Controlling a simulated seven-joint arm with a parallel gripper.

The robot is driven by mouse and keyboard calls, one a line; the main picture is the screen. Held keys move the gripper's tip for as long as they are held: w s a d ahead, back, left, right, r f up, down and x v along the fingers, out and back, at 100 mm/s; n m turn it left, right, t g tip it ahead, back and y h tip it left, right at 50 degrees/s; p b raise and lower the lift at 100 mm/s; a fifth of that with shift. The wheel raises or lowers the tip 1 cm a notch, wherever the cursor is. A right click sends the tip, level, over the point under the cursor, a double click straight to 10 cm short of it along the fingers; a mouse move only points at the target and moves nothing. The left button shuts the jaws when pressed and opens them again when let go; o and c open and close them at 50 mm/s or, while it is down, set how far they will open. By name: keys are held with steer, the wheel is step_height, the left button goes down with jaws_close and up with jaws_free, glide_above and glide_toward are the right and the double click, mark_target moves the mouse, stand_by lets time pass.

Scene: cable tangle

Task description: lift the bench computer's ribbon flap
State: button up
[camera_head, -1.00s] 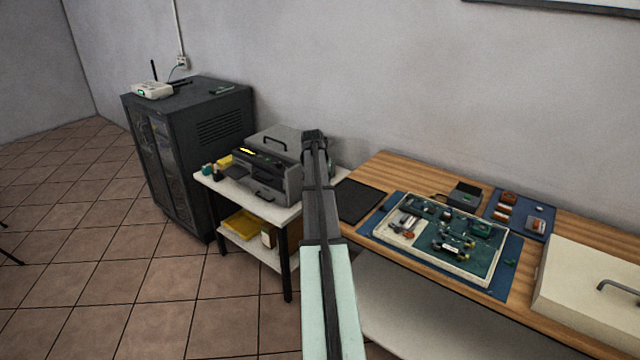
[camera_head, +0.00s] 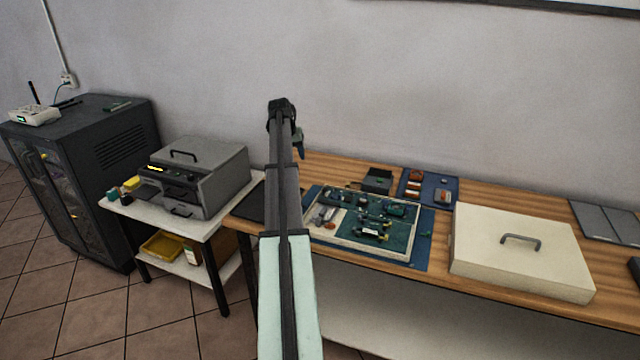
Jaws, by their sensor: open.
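The bench computer (camera_head: 398,243) looks to be the open green circuit board in a pale shallow tray, on a blue mat (camera_head: 426,256) on the wooden bench. Several small dark and light parts stand on the board. The ribbon flap is too small to tell apart at this distance. My arm rises through the middle of the picture, left of the board. My gripper (camera_head: 299,146) shows in part beyond the arm's top bend, small and dark against the wall and the bench's back edge. It is open, apart from the board.
A cream box lid with a handle (camera_head: 520,250) lies right of the board. A small dark box (camera_head: 377,181) and a blue mat with small parts (camera_head: 430,188) lie behind it. A grey machine (camera_head: 200,175) on a white cart and a dark cabinet (camera_head: 85,180) stand left.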

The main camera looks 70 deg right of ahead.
mark_target(325, 190)
steer(key=s+a+r+n+g+y, duration=0.1)
steer(key=s+n+g+y, duration=0.15)
steer(key=n, duration=0.45)
steer(key=s+r+n+g+y, duration=0.1)
steer(key=s+r+n+g, duration=0.15)
steer(key=n, duration=0.55)
steer(key=shift+t, duration=0.6)
steer(key=x, duration=1.4)
steer(key=shift+s+a+r, duration=0.1)
steer(key=shift+s+a, duration=0.2)
steer(key=shift+s, duration=0.05)
steer(key=shift+c, duration=0.2)
jaws_close()
